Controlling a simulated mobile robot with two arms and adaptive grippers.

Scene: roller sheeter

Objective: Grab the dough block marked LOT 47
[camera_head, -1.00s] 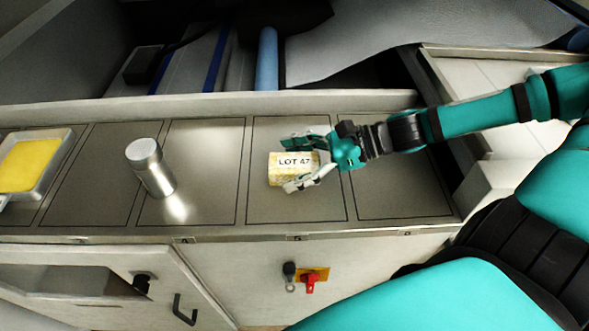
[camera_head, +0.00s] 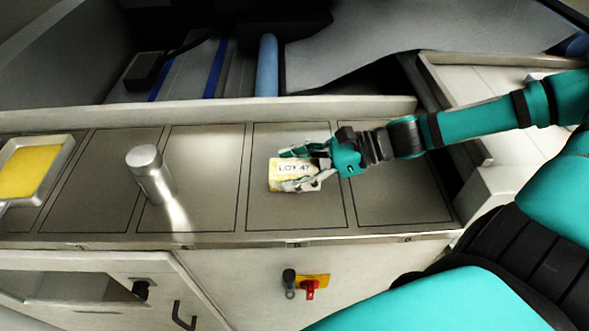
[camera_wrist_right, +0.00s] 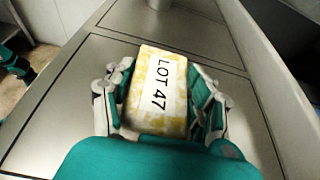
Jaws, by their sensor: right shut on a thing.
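The dough block marked LOT 47 (camera_head: 279,177) is pale yellow with a white label on top. It sits in one of the outlined panels of the steel counter. My right gripper (camera_head: 302,168) reaches it from the right, with a finger on each side, shut on the block. In the right wrist view the block (camera_wrist_right: 157,95) lies between the two fingers of my right gripper (camera_wrist_right: 160,103), its label facing up. I cannot tell whether the block touches the counter. My left gripper is not in view.
A metal cylinder (camera_head: 149,174) stands on the counter to the left. A metal tray (camera_head: 61,165) with yellow contents is at the far left. A raised ledge (camera_head: 200,111) runs along the counter's back. The panel between cylinder and block is clear. Below are a red switch (camera_head: 310,289) and a dark handle (camera_head: 184,315).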

